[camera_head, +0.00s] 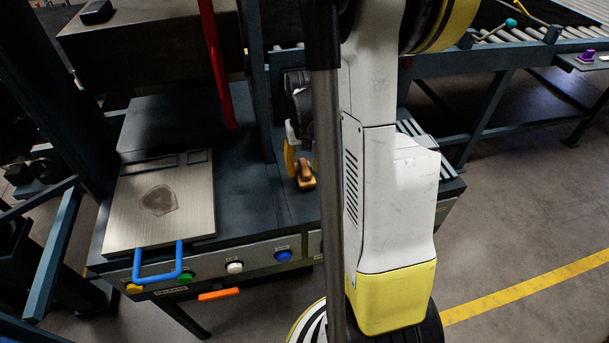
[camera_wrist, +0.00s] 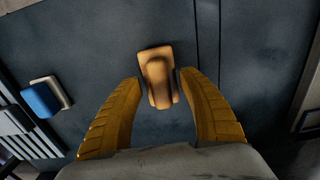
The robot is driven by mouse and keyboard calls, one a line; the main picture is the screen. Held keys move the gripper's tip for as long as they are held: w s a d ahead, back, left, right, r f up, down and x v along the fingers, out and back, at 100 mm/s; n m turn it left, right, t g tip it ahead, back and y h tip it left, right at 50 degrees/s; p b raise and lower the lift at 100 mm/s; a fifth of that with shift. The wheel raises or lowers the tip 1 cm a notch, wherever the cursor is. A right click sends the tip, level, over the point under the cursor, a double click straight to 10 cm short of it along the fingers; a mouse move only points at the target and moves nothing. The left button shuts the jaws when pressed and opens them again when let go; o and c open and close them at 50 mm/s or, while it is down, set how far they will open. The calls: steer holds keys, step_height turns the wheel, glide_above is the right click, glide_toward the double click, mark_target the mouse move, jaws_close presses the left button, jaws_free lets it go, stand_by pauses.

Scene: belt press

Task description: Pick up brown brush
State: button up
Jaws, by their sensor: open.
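The brown brush (camera_head: 305,176) lies on the dark machine table, just left of my arm in the head view. In the wrist view the brush (camera_wrist: 157,78) sits between the tips of my gripper (camera_wrist: 159,80), its rounded grip facing the camera. The yellow-orange fingers are apart, one on each side of the brush, with a narrow gap visible at each side. In the head view my gripper (camera_head: 300,160) is partly hidden; one yellow finger shows beside the brush. I cannot tell how high the fingertips are above the table.
A metal plate (camera_head: 190,206) with a blue handle (camera_head: 158,277) lies to the left on the table. A red post (camera_head: 216,65) and dark frame stand behind. Buttons line the front panel. A blue-and-white object (camera_wrist: 42,99) is at left in the wrist view. A roller conveyor (camera_head: 540,52) runs at right.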

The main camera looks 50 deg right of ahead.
jaws_close()
steer(key=shift+r, duration=0.55)
steer(key=r, duration=0.1)
steer(key=r+p, duration=0.1)
steer(key=s+r, duration=0.1)
steer(key=r, duration=0.1)
steer(key=shift+d+p, duration=0.3)
steer(key=shift+d, duration=0.1)
steer(key=s+d+r+p, duration=0.1)
steer(key=s+d+r, duration=0.5)
steer(key=s, duration=0.2)
steer(key=shift+d+p, duration=0.25)
steer(key=shift+p, duration=0.1)
steer(key=c, duration=0.7)
jaws_free()
jaws_close()
